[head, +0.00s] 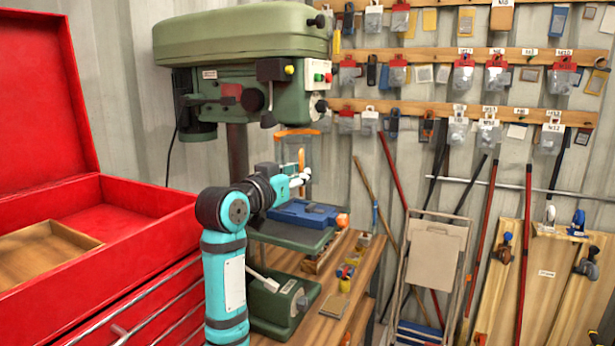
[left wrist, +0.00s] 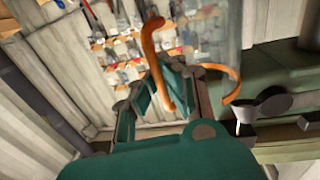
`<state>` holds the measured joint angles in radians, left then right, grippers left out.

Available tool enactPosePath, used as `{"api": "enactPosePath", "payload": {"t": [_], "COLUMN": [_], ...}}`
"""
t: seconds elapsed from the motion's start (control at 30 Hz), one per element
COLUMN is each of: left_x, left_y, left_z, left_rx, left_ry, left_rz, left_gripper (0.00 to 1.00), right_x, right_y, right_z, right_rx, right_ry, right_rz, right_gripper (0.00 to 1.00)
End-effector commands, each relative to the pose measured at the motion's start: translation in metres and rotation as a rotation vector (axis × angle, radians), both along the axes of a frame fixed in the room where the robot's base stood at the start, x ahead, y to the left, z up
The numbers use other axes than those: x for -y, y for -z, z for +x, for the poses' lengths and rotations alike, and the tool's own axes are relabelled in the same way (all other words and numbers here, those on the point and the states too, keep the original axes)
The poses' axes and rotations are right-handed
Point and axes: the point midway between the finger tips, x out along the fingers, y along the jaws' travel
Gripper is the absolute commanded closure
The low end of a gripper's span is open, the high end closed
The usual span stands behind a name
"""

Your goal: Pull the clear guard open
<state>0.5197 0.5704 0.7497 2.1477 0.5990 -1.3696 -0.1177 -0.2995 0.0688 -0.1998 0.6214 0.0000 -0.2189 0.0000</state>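The clear guard (left wrist: 211,35) hangs under the green drill press head, its see-through panel upright with an orange rim (head: 297,132) in the head view. Its orange handle (head: 301,158) stands upright at the guard. In the left wrist view the handle (left wrist: 152,45) runs down to my left gripper (left wrist: 163,88), whose fingers lie close on either side of it. Whether they press on the handle is not clear. In the head view my left gripper (head: 300,177) is at the handle's lower end, above a blue vise (head: 303,212). My right gripper is not in view.
The drill press head (head: 240,40) overhangs my left arm, with its table just below the gripper. A red tool chest (head: 90,240) stands close on the left. A wooden bench (head: 340,280) with small items lies right. Tools hang on the back wall.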

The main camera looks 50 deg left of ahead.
Motion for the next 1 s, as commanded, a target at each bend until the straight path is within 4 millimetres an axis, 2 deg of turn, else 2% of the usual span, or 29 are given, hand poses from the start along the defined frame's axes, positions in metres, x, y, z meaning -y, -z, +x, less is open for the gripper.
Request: {"api": "enactPosePath", "payload": {"t": [0.2, 0.33, 0.37, 0.67, 1.0], "left_x": [-0.006, -0.006, -0.006, -0.006, -0.017], "left_y": [-0.003, -0.003, -0.003, -0.002, -0.001], "left_z": [-0.008, -0.007, -0.007, -0.007, -0.026], "left_rx": [0.009, 0.007, 0.006, 0.006, 0.005], "left_ry": [-0.010, -0.009, -0.008, -0.009, -0.009], "left_rz": [0.001, 0.000, 0.000, 0.000, 0.001], "left_gripper": [1.00, 0.83, 0.82, 0.82, 0.82], "right_x": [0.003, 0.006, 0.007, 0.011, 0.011], "right_y": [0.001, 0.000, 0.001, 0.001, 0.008], "right_z": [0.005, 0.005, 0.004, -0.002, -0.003], "right_rx": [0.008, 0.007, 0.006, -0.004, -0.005], "right_ry": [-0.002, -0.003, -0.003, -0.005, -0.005], "right_rz": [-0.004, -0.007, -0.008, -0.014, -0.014], "right_gripper": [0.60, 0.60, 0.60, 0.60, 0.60]}}
